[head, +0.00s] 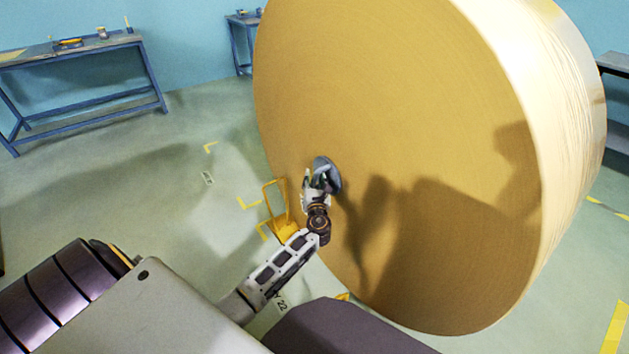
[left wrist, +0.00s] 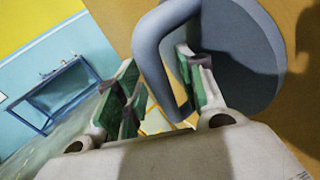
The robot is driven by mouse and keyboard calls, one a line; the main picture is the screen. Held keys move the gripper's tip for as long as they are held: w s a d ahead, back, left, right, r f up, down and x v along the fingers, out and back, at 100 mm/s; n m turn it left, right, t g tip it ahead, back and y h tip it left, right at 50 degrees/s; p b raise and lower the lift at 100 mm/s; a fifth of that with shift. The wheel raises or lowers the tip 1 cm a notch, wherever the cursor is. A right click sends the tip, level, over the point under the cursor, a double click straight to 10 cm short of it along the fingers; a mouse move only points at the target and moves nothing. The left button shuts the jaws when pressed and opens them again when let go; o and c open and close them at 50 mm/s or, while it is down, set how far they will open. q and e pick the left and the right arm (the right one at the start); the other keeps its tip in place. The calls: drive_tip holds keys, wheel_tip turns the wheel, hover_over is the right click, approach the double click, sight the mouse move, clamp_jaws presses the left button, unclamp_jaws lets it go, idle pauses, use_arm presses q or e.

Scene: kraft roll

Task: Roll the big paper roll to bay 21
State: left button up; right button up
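The big paper roll (head: 400,110) stands on its curved side, its flat brown end towards me. A grey round plug with a looped handle (head: 327,168) is set in that end; in the left wrist view the grey handle (left wrist: 152,60) fills the upper middle. My left gripper (head: 318,184) is at the plug. In the left wrist view its green-padded fingers (left wrist: 158,92) are apart, with the handle's bar between them and a gap beside the left finger. My right gripper is out of view. A floor label reads 22 (head: 281,304); I cannot read a 21.
A yellow frame-like object (head: 281,212) stands by the roll's lower left edge. Yellow corner marks (head: 248,203) and a small unreadable label (head: 207,178) lie on the floor. A blue bench (head: 80,48) stands at the left wall. Floor left of the roll is largely clear.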

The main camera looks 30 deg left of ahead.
use_arm(q)
clamp_jaws()
drive_tip(key=shift+d+f, duration=0.1)
idle(0.6)
